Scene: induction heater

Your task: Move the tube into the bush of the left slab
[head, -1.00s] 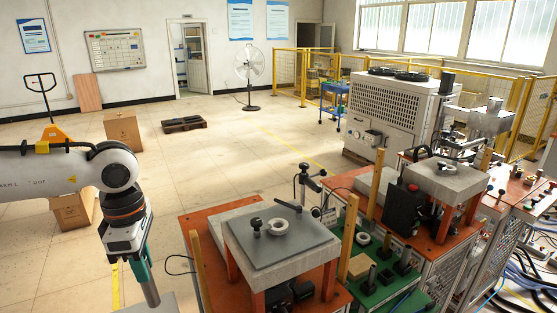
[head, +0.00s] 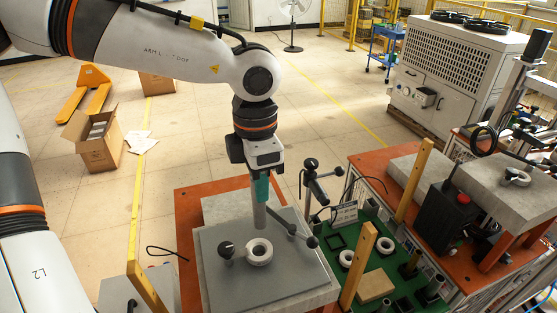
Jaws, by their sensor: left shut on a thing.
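My left gripper (head: 261,188) comes down over the left slab and is shut on the tube (head: 260,216). The tube is a grey metal cylinder, held upright with its lower end just behind the bush in the picture. The bush (head: 259,251) is a pale ring with a dark hole on the grey plate of the left slab (head: 225,283). The tube is outside the bush's hole; I cannot tell how high its lower end is above the plate. My right gripper is not in view.
A black-knobbed clamp (head: 226,250) stands left of the bush, and a lever with black knobs (head: 292,229) lies close right of the tube.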

